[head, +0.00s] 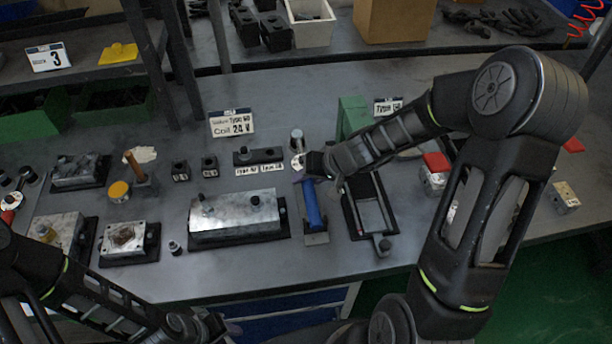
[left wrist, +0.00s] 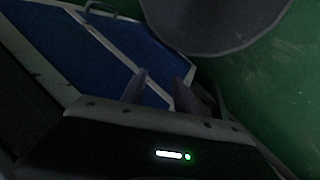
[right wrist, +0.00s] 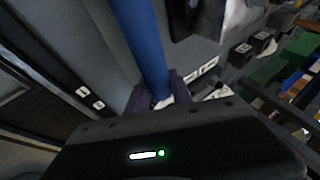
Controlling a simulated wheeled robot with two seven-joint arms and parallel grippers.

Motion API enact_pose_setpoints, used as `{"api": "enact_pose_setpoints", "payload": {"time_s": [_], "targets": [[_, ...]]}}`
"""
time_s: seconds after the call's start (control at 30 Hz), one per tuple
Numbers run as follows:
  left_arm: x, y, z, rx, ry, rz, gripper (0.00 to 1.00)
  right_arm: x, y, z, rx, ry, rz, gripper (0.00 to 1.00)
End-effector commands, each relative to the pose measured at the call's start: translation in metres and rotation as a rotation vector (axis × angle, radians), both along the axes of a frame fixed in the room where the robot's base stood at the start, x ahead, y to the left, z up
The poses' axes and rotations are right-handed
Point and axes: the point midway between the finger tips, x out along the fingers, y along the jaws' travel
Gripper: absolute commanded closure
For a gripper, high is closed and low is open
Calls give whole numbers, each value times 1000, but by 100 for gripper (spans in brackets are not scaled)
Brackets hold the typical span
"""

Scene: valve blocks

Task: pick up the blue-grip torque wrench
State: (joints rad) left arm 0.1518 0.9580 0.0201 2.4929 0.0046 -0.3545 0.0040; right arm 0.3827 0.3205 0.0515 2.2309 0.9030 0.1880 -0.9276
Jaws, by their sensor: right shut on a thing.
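The torque wrench's blue grip (head: 312,205) lies in a small holder (head: 316,238) on the bench, right of the large metal block, in the head view. Its blue grip (right wrist: 142,40) also runs up from between the fingers in the right wrist view.
A large metal valve block (head: 235,215) stands left of the wrench. A dark frame-like fixture (head: 370,210) stands close on its right. Blue drawers (head: 290,312) are below the bench edge.

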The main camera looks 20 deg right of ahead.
Motion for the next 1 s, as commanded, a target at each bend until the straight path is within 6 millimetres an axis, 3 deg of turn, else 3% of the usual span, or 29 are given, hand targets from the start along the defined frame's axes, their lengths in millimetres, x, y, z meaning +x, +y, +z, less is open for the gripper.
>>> {"api": "enact_pose_setpoints", "payload": {"time_s": [0.67, 0.87, 1.0], "targets": [[0, 0, 2, 0, 0, 0, 64, 1, 0, 4, 0, -2, 0, 100], [-1, 1, 14, 2, 4, 1, 64, 2, 0, 27, -2, -6, 3, 100], [-3, 1, 25, 6, 8, 2, 64, 2, 1, 54, -1, -7, 4, 100]]}}
